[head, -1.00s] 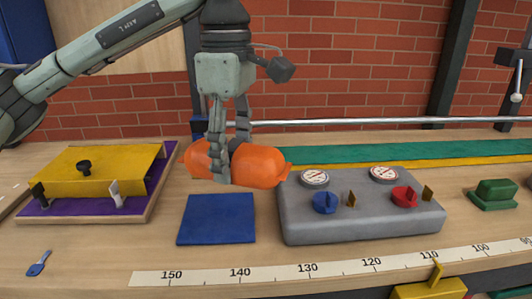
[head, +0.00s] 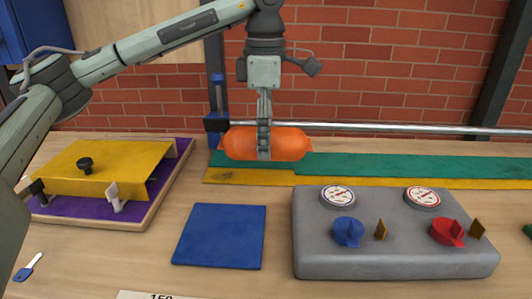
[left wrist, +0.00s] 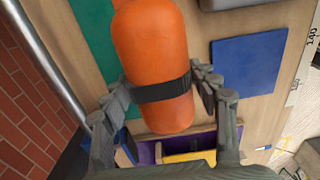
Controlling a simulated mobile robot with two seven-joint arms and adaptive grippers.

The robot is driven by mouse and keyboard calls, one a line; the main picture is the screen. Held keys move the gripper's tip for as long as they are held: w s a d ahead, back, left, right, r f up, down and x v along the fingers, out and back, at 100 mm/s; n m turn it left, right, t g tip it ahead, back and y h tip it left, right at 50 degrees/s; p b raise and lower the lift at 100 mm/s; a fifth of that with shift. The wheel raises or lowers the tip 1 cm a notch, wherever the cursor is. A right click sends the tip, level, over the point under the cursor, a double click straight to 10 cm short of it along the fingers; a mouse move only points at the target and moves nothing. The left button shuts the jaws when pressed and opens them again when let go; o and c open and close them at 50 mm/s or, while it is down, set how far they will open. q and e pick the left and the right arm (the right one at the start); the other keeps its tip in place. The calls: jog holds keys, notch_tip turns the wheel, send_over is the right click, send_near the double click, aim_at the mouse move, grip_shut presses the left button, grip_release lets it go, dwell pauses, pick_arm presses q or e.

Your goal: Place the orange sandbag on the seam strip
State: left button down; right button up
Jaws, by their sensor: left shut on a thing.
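The orange sandbag (head: 290,144) is a plump roll with a dark band around its middle. My left gripper (head: 264,152) is shut on it from above, across the middle. It also shows in the left wrist view (left wrist: 150,45), between both fingers. The sandbag is level and lies left to right over the left end of the green and yellow strips at the back, which look like the seam strip (head: 420,167). The green part lies over the yellow. I cannot tell whether the sandbag touches the strip. My right gripper is not in view.
A grey gauge box (head: 393,255) with blue and red knobs stands in front of the strip. A blue square pad (head: 220,237) lies left of it. A yellow panel on a purple board (head: 160,195) is at the left. A metal rail (head: 400,129) runs behind the strip.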

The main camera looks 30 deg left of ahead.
pick_arm(q)
jog(key=shift+w+a+f, duration=0.2)
jog(key=shift+w, duration=0.2)
jog(key=shift+w+a+f, duration=0.15)
jog(key=shift+w, duration=0.25)
jog(key=shift+w+f, duration=0.1)
jog(key=shift+f, duration=0.05)
notch_tip(320, 180, down, 4)
jog(key=shift+r, duration=0.25)
jog(key=shift+f, duration=0.3)
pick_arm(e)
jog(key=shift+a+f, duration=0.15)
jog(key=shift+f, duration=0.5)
pick_arm(q)
jog(key=c, duration=0.7)
grip_release()
jog(key=shift+o, duration=1.2)
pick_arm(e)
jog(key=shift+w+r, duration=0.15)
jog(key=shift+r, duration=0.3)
